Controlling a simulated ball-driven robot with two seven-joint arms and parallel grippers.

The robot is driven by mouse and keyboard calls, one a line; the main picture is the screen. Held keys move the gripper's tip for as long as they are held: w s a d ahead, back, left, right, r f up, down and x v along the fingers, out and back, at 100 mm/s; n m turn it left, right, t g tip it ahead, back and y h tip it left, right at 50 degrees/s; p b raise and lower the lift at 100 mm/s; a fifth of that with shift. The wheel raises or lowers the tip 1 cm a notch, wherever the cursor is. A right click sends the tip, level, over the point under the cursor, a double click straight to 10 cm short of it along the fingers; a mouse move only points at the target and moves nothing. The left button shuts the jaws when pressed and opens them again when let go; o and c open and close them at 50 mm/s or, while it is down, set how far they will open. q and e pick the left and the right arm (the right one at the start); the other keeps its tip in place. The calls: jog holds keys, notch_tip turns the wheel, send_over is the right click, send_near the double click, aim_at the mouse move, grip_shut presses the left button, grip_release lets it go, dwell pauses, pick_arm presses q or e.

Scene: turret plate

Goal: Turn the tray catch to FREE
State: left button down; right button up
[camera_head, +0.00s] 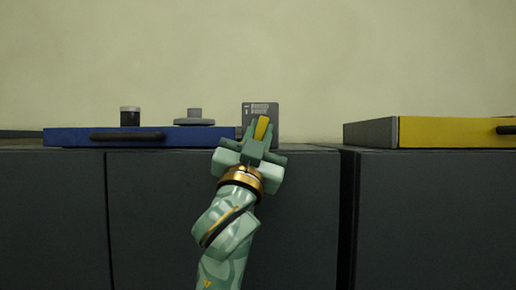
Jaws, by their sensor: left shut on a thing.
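My left gripper (263,136) reaches up from the bottom middle to the cabinet's top edge. The fingers hide the catch's lower part and pivot. The blue tray (75,138) lies just left of the gripper, with a dark bar handle (127,136) on its front. My right gripper is not in view.
A black cylinder (130,117) and a grey stepped knob-like piece (194,117) show at the blue tray. A yellow-fronted tray (450,132) with grey side sits at the right. Dark cabinets (420,215) fill the lower view, with a narrow gap between them.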

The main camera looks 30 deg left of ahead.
pick_arm(q)
jog(key=n+g+y+b, duration=0.1)
jog(key=n+y, duration=0.3)
jog(key=n, duration=0.1)
jog(key=shift+s+d+b, duration=0.1)
jog(key=shift+d+b, duration=0.05)
jog(key=shift+b, duration=0.25)
jog(key=shift+r+n+g+y+b, duration=0.15)
jog(key=shift+n+g+y+b, duration=0.45)
jog(key=shift+n+y, duration=1)
jog(key=shift+r+n+g, duration=0.1)
jog(key=shift+n+g, duration=0.2)
jog(key=c, duration=1.6)
grip_release()
jog(key=shift+c, duration=0.2)
jog(key=shift+s+d, duration=0.1)
jog(key=shift+s, duration=0.05)
